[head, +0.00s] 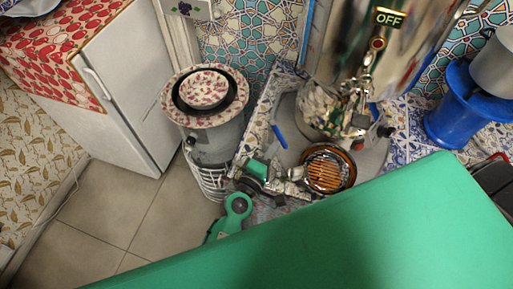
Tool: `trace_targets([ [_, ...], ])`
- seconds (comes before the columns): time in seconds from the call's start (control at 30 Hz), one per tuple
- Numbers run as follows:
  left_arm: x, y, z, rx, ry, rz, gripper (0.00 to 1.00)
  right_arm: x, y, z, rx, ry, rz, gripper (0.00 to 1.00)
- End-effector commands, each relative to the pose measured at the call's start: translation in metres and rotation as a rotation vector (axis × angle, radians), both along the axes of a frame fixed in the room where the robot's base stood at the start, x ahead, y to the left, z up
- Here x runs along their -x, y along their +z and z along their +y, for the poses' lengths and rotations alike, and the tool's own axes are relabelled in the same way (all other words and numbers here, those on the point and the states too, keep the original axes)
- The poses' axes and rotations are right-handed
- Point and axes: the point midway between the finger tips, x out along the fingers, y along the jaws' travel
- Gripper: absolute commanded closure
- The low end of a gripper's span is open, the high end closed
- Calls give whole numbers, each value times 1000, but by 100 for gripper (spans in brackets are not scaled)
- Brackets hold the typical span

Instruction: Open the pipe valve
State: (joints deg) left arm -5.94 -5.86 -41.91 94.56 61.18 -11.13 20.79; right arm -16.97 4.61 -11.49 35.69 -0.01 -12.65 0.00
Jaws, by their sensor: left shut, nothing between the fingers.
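A tall shiny metal samovar (350,45) stands at the upper right, with a sign (389,18) reading OFF on it. A round reddish knob (377,43) and metal tap parts (362,88) show below the sign. A narrow blue handle-like piece (278,136) lies left of the samovar's base; I cannot tell which part is the pipe valve. My right gripper is not in view.
A metal container (215,140) with a patterned plate and bowl (204,90) on top stands left of my gripper. A blue stand (460,105) is at the right. A white cabinet (130,85) is at the left, with clear tiled floor (115,205) in front of it.

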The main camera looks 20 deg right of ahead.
Motion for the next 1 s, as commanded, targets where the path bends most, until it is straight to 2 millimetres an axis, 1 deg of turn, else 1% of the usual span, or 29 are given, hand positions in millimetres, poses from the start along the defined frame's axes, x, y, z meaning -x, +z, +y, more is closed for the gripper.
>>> trace_targets([
  [0.1, 3, 0, -7, 0, -9, 1, 100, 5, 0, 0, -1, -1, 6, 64],
  [0.4, 5, 0, -14, 1, -16, 1, 100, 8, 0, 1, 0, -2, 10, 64],
  [0.83, 6, 1, -15, 2, -19, 1, 100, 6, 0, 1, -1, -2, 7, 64],
  [1.0, 4, 0, -13, 1, -18, 1, 100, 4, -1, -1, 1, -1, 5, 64],
])
